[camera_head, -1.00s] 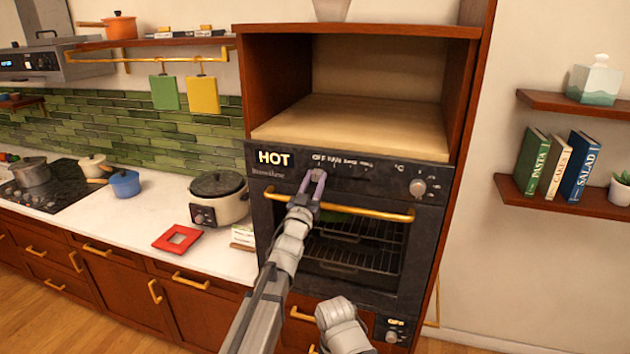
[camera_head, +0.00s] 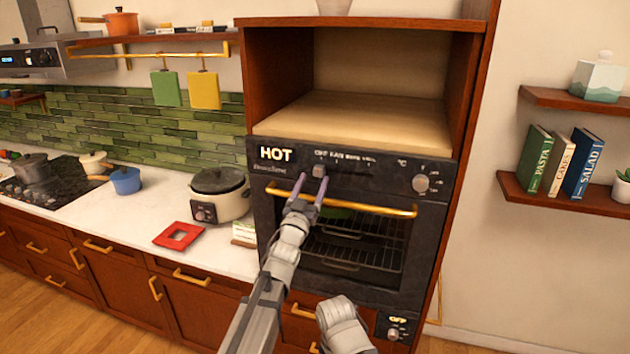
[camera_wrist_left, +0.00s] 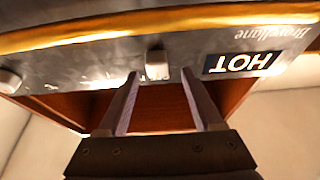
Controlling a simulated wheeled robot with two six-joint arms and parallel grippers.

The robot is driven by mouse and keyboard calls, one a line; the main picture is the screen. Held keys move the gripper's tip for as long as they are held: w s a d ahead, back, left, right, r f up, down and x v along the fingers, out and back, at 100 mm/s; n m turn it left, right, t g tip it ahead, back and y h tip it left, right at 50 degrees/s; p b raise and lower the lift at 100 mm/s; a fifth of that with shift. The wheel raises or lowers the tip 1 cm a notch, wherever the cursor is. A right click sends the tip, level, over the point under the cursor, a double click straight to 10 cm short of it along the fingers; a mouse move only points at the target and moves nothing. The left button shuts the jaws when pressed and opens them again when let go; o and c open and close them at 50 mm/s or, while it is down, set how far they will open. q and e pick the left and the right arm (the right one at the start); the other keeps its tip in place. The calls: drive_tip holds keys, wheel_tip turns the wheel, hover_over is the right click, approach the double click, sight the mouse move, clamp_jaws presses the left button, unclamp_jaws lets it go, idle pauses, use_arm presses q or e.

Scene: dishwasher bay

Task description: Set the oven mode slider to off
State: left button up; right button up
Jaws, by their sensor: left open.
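The oven (camera_head: 420,240) is dark, built into a wooden cabinet. Its control panel has a row of mode labels starting with OFF and FAN. The mode slider (camera_head: 319,171) is a small grey knob that appears to sit below the OFF label, at the left end of the row. In the left wrist view the slider (camera_wrist_left: 157,64) shows as a pale block just past and between the fingertips, apart from them. My left gripper (camera_head: 311,180) is open and empty in front of the panel, just below the slider. My right gripper is out of view.
A gold oven handle (camera_head: 375,210) runs across below the panel, close to my left gripper. A round knob (camera_head: 421,183) is at the panel's right and a HOT sign (camera_head: 276,154) at its left. A rice cooker (camera_head: 219,194) stands on the counter to the left.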

use_arm(q)
drive_tip(key=b+v, duration=0.1)
drive_tip(key=v, duration=0.3)
drive_tip(key=shift+s+a+f, duration=0.1)
drive_tip(key=shift+s+a, duration=0.05)
drive_tip(key=shift+s, duration=0.1)
